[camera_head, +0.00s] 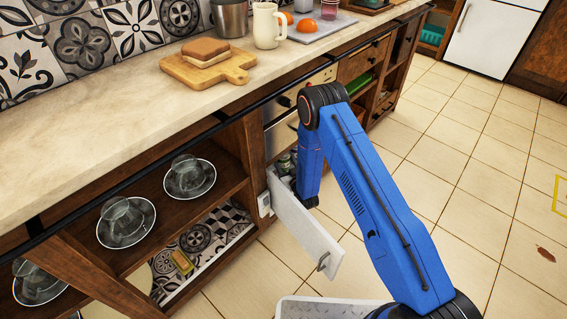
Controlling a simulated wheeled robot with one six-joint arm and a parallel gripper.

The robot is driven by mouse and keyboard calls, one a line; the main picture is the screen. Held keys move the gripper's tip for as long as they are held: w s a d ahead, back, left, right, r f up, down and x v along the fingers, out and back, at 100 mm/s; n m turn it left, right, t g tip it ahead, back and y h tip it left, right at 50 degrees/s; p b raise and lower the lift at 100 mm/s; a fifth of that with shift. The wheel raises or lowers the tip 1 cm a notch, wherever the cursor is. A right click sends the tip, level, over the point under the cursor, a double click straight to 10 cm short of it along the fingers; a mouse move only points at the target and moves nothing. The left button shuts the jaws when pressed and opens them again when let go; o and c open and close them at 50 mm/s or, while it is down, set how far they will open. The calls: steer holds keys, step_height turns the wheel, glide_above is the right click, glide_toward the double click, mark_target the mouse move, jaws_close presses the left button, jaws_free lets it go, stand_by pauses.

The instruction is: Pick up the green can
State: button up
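My blue arm reaches up from the lower right, bends at a dark joint and drops in front of the cabinet; its lower end is by an open white door (305,232). My gripper cannot be made out; it seems hidden behind the arm and door. Small greenish and pale items (285,164) show in the cabinet opening just left of the arm. They are too small and covered to tell whether one is the green can. No other green can is in sight.
The open door juts out over the tiled floor (461,157). Left are shelves with glass cups on saucers (126,222) and a yellow item (182,262) below. On the counter (110,115) are a cutting board (240,62) with bread and a cream pitcher (268,26).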

steer(key=c, duration=1)
steer(key=shift+r, duration=0.1)
